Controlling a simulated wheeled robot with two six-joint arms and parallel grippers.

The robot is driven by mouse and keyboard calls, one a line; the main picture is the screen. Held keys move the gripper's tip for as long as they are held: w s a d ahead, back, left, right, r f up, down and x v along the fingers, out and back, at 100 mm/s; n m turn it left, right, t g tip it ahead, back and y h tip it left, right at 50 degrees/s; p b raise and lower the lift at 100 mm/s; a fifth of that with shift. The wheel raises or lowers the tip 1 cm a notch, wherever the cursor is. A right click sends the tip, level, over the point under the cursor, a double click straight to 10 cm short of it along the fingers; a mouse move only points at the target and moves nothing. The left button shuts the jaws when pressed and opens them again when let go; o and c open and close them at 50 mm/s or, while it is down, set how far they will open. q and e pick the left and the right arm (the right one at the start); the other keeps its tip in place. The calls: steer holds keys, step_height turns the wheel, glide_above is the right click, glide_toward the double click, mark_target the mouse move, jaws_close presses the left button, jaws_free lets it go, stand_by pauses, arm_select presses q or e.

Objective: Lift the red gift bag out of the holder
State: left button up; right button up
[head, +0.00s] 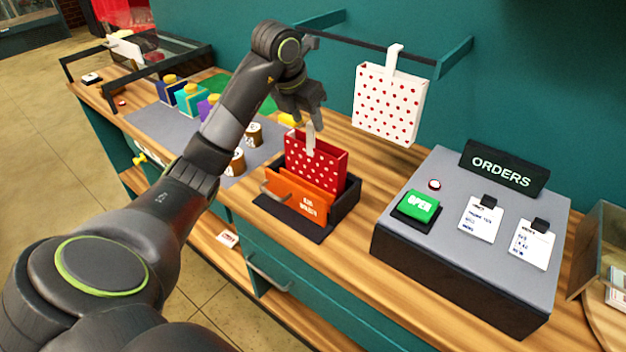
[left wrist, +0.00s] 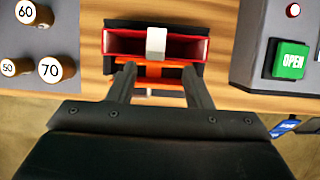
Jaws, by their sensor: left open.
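The red gift bag (head: 325,167) with white dots stands upright in the dark holder (head: 347,199), behind an orange card or bag (head: 297,198). Its white handle tab (head: 311,139) sticks up from the top. In the left wrist view the red bag (left wrist: 196,50) is seen from above, with the white tab (left wrist: 156,43) at its middle. My left gripper (head: 309,118) is above the bag, close to the tab. In the left wrist view its two fingers (left wrist: 158,75) are spread apart with nothing between them gripped. My right gripper is not in view.
A white bag with red dots (head: 388,103) hangs from a wall rail behind. A grey console (head: 470,235) with a green OPEN button (head: 415,207) stands to the right. Numbered cylinders (head: 253,134) and several colored bottles stand on a grey mat (head: 150,122) at left.

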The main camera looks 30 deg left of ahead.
mark_target(309, 132)
arm_select(q)
steer(key=shift+b+x, duration=1.15)
steer(key=shift+x, duration=0.4)
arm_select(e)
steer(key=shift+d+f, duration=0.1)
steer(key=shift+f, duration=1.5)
arm_select(q)
steer(key=shift+f, duration=0.15)
steer(key=p+x, duration=0.1)
steer(key=x, duration=0.1)
steer(key=p+x, duration=0.1)
steer(key=x, duration=0.1)
steer(key=shift+s+a+f+p, duration=0.1)
steer(key=shift+a+f+p, duration=0.1)
steer(key=shift+a+p, duration=0.15)
steer(key=shift+f, duration=0.3)
jaws_close()
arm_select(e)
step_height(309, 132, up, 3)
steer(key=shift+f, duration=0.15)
